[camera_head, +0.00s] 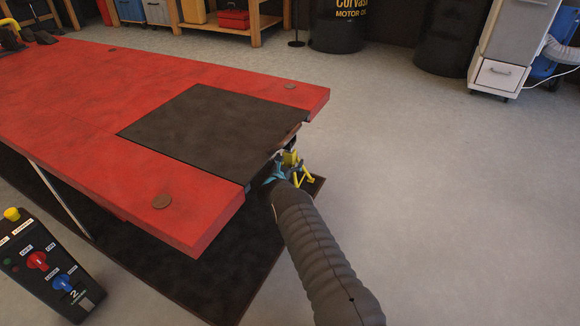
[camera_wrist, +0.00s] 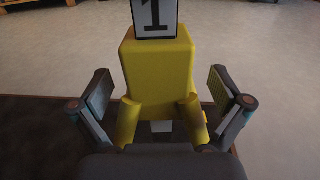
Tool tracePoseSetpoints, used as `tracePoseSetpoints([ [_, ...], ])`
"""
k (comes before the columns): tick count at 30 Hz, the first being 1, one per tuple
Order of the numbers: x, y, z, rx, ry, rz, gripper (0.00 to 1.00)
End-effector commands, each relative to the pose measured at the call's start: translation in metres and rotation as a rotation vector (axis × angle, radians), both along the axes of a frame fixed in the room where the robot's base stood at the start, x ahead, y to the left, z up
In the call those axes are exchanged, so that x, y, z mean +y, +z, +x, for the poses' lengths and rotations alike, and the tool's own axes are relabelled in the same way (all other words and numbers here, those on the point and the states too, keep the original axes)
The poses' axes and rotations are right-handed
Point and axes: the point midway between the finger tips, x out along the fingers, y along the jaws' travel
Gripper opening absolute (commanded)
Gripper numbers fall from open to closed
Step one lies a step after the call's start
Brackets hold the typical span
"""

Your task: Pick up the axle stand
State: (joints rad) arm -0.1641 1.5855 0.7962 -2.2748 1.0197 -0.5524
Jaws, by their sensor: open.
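The axle stand (camera_wrist: 158,70) is yellow, with spread legs and a white block marked "1" at its top in the wrist view. In the head view the yellow axle stand (camera_head: 304,178) shows in part beside the end of the red lift, partly hidden by my arm. My gripper (camera_wrist: 165,98) is open in the wrist view, with one finger on each side of the stand's body. Gaps show between the fingers and the body. In the head view my gripper (camera_head: 279,175) is at the stand, small and partly hidden.
The red motorcycle lift (camera_head: 190,205) with a dark plate (camera_head: 215,130) overhangs close to my gripper on the left. A dark mat (camera_head: 235,265) lies under it. A control box (camera_head: 50,270) stands front left. Grey floor on the right is clear; drums (camera_head: 338,25) stand at the back.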

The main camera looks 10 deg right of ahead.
Motion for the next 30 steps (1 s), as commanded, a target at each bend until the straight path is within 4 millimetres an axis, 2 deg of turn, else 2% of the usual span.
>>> tracePoseSetpoints([
  [5,0.0,0.0,0.0,0.0,0.001,0.0,1.0],
  [15,-0.001,0.0,0.0,0.0,-0.001,0.0,0.15],
  [17,-0.001,0.0,0.0,0.001,-0.001,-0.001,0.01],
  [19,-0.001,0.008,0.002,-0.011,-0.002,-0.002,0.01],
  [26,-0.001,0.008,0.002,-0.011,-0.002,-0.002,0.01],
  [30,-0.002,0.015,0.002,-0.01,-0.002,-0.003,0.01],
])
